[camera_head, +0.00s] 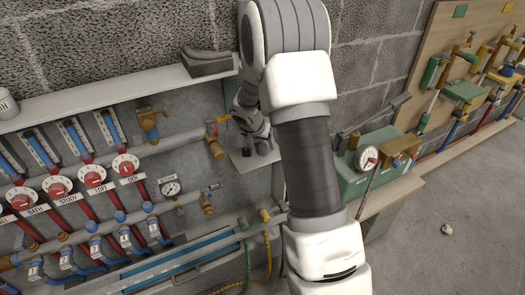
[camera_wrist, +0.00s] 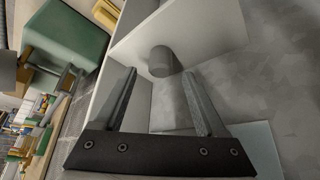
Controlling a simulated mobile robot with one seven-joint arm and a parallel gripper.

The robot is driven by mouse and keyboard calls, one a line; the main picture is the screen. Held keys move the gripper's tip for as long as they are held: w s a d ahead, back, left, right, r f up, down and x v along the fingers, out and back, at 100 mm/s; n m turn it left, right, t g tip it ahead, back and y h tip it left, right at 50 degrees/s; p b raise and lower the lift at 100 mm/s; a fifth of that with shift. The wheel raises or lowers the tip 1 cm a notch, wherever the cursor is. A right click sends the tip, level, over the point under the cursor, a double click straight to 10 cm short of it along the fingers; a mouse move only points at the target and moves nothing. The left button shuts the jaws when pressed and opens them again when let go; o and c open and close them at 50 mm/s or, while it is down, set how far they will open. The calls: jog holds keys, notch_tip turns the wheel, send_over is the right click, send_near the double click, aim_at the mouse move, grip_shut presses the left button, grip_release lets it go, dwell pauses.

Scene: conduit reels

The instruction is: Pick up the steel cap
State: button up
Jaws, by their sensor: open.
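A short dark grey cylinder, which looks like the steel cap (camera_wrist: 160,61), stands out against a pale panel in the wrist view. My gripper (camera_wrist: 159,76) is open, with one finger to each side of the cap in the picture. The cap shows near the fingertips, and I see no finger touching it. How deep it sits between the fingers is hard to tell. In the head view my gripper (camera_head: 252,122) is at a small pale shelf (camera_head: 243,162), partly behind my arm. I cannot make out the cap there.
A panel of red dials (camera_head: 93,177), pipes and valves lies left of my arm. A yellow-handled tap (camera_head: 215,140) is close to my gripper. A green box with a gauge (camera_head: 352,183) stands right on a bench. A dark object (camera_head: 207,62) lies on the ledge above.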

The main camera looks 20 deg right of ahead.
aim_at(263, 145)
jog(key=x, duration=0.3)
jog(key=shift+f, duration=0.1)
grip_shut()
